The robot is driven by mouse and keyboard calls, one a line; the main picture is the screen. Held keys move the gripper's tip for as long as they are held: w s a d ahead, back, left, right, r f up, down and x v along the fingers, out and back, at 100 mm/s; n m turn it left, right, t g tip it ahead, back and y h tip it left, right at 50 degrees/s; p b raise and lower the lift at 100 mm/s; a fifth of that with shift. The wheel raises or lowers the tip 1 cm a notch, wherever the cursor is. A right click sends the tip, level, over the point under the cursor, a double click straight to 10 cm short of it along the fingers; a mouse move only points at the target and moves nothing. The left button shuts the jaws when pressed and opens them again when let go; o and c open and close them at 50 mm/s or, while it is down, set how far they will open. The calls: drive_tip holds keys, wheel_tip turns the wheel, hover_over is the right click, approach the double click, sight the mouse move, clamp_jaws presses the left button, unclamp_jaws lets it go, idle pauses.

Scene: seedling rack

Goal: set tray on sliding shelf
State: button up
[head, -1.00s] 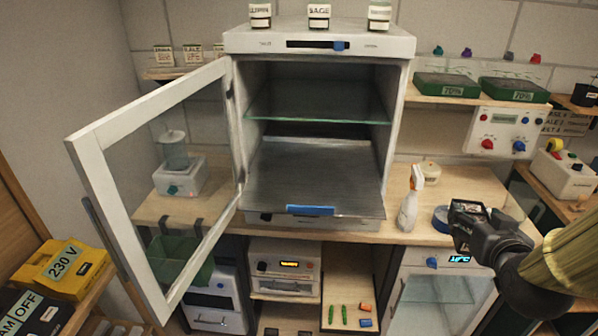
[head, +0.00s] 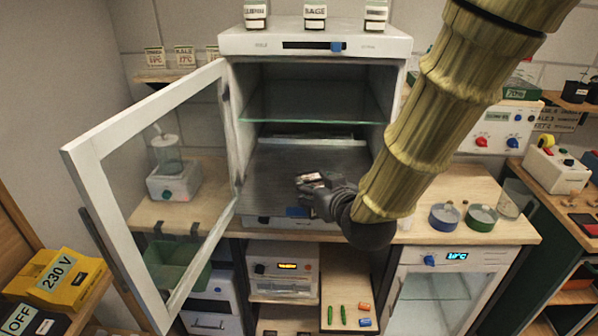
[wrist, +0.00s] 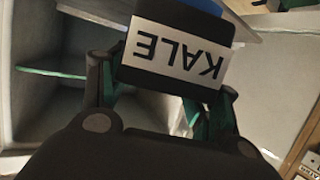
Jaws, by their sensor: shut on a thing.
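The sliding shelf (head: 270,180) is a dark metal plate pulled forward in the open white cabinet, with a blue handle at its front edge. My gripper (head: 312,182) is over the front right part of this shelf in the head view. In the wrist view my gripper (wrist: 165,95) is shut on a dark block with a white KALE label (wrist: 175,55), seen upside down. I cannot tell whether this block is the tray or part of it. In the head view it is mostly hidden by the gripper. A green tray (head: 522,90) shows partly behind my arm at the right.
A glass shelf (head: 310,115) lies above the sliding shelf. The cabinet's glass door (head: 85,150) stands open to the left. Labelled pots, one reading SAGE (head: 315,14), stand on top. Round containers (head: 445,216) stand on the counter at right.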

drive_tip(key=w+p, duration=0.2)
drive_tip(key=w, duration=0.3)
drive_tip(key=w+d+p, duration=0.1)
drive_tip(key=w+p, duration=0.1)
drive_tip(key=w, duration=0.3)
drive_tip(key=w+d+f+p, duration=0.1)
drive_tip(key=w+p, duration=0.1)
drive_tip(key=w, duration=0.2)
drive_tip(key=shift+w+f, duration=0.1)
drive_tip(key=shift+w, duration=0.3)
drive_tip(key=shift+w+d+f, duration=0.1)
drive_tip(key=shift+w+f, duration=0.05)
drive_tip(key=shift+f, duration=0.05)
wheel_tip(320, 180, down, 2)
drive_tip(key=shift+f+p, duration=0.2)
drive_tip(key=shift+p, duration=0.8)
drive_tip(key=shift+f, duration=0.45)
drive_tip(key=shift+f, duration=0.2)
drive_tip(key=o, duration=1.2)
drive_tip(key=shift+c, duration=0.2)
